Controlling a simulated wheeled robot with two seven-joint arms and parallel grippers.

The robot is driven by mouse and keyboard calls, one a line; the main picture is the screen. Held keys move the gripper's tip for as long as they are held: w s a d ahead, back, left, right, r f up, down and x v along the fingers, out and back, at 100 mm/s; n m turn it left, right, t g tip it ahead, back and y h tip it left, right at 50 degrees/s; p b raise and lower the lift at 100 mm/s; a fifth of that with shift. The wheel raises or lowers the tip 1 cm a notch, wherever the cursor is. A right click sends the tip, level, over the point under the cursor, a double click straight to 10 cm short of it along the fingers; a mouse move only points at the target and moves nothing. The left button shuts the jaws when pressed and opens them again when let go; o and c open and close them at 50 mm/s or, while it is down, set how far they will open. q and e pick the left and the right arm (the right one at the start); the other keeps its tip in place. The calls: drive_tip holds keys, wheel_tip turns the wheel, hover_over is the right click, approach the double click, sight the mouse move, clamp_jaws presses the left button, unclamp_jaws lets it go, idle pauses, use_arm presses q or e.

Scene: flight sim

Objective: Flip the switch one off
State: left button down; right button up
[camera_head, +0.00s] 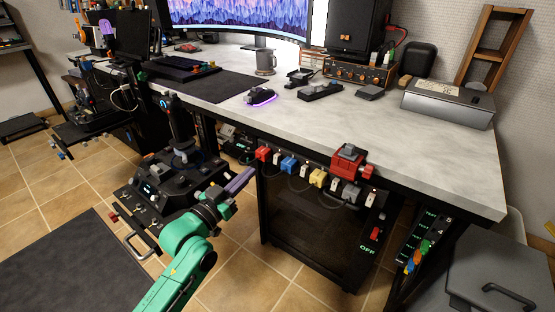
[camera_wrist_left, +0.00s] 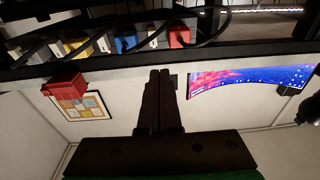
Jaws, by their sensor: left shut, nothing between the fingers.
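A row of covered switches hangs under the desk's front edge: a red one (camera_head: 263,153), a blue one (camera_head: 289,164), a yellow one (camera_head: 318,178) and a grey one (camera_head: 351,193). No label for switch one is readable. My left gripper (camera_head: 246,176) is shut and empty, in front of and below the red and blue switches, apart from them. In the left wrist view the picture is upside down: the shut fingers (camera_wrist_left: 160,85) point toward the panel, with the red switch (camera_wrist_left: 181,37) and blue switch (camera_wrist_left: 125,43) beyond the tips. My right gripper is out of view.
A joystick console (camera_head: 165,180) stands left of my arm. A red switch marked OFF (camera_head: 376,233) is on the right desk leg. The grey desk top (camera_head: 410,135) lies above.

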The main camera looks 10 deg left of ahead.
sight(280, 136)
use_arm(q)
drive_tip(key=r, duration=0.1)
drive_tip(key=r+h, duration=0.1)
drive_tip(key=r, duration=0.1)
drive_tip(key=shift+d+r+t, duration=0.1)
drive_tip(key=shift+d+t, duration=0.3)
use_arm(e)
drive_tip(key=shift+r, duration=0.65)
use_arm(q)
drive_tip(key=x, duration=0.7)
drive_tip(key=b+x, duration=0.1)
drive_tip(key=x, duration=0.2)
drive_tip(key=shift+w+d+f, duration=0.1)
drive_tip(key=shift+w+f, duration=0.1)
drive_tip(key=shift+f, duration=0.05)
drive_tip(key=f, duration=0.1)
drive_tip(key=s+f+b, duration=0.1)
drive_tip(key=f, duration=0.1)
drive_tip(key=shift+a+f+b, duration=0.25)
drive_tip(key=shift+f+b, duration=0.05)
drive_tip(key=shift+f, duration=0.15)
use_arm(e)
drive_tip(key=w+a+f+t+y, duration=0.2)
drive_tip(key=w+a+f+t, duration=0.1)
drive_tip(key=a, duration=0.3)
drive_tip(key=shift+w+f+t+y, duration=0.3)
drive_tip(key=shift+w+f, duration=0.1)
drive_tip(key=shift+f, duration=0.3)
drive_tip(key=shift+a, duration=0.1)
